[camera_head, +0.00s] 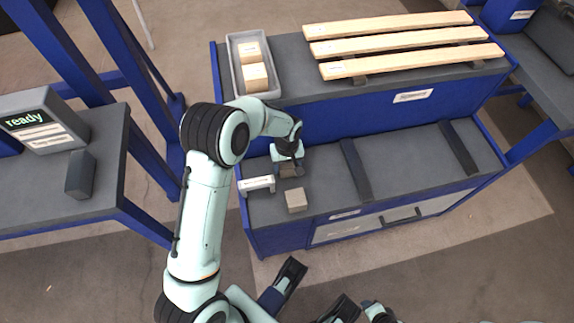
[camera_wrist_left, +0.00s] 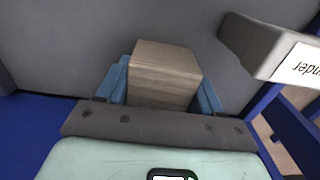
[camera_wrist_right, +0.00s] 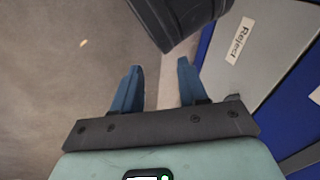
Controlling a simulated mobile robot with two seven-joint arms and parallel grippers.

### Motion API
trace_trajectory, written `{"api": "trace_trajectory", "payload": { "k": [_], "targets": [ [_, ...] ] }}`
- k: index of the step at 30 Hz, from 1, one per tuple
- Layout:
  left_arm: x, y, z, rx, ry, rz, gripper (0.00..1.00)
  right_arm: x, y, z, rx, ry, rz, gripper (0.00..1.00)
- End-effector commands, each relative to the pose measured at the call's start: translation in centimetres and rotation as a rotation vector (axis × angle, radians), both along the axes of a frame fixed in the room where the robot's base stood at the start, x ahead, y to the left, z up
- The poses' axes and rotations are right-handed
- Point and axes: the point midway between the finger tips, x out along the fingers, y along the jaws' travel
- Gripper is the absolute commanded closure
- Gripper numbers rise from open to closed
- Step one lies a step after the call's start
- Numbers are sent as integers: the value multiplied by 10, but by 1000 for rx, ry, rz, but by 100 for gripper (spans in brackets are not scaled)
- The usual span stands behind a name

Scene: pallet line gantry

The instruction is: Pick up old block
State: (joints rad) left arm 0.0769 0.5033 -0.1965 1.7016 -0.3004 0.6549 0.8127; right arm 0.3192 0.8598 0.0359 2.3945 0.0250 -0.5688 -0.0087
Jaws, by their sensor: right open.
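The old block, a brown weathered wooden block (camera_wrist_left: 165,75), sits between the blue fingers of my left gripper (camera_wrist_left: 162,88) in the left wrist view. My right gripper (camera_wrist_right: 159,75) is open and empty over the floor, beside the bench front.
A grey-beige block (camera_head: 296,201) stands close by on the worktop (camera_head: 330,185). A labelled grey holder (camera_head: 257,185) is just left of it. A grey bin (camera_head: 236,75) with pale blocks and several pale planks (camera_head: 400,47) lie behind. The worktop's right half is mostly clear.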

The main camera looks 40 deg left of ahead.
Motion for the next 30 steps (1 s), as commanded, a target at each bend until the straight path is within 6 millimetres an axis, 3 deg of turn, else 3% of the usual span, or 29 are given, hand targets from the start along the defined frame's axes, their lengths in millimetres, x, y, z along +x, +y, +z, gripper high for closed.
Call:
{"api": "trace_trajectory", "payload": {
  "k": [2,10,14,17,30],
  "targets": [
    [0,0,0,0,0,0,66,0,0,0,0,1,0,57],
    [0,0,2,1,-1,0,66,-1,1,0,1,3,1,57],
    [1,0,13,0,-3,1,66,-5,2,4,6,12,5,57],
    [1,0,32,1,-6,0,66,-12,6,10,16,30,13,57],
    [1,0,154,0,-6,0,66,-56,28,45,72,148,61,57]
  ]
}}
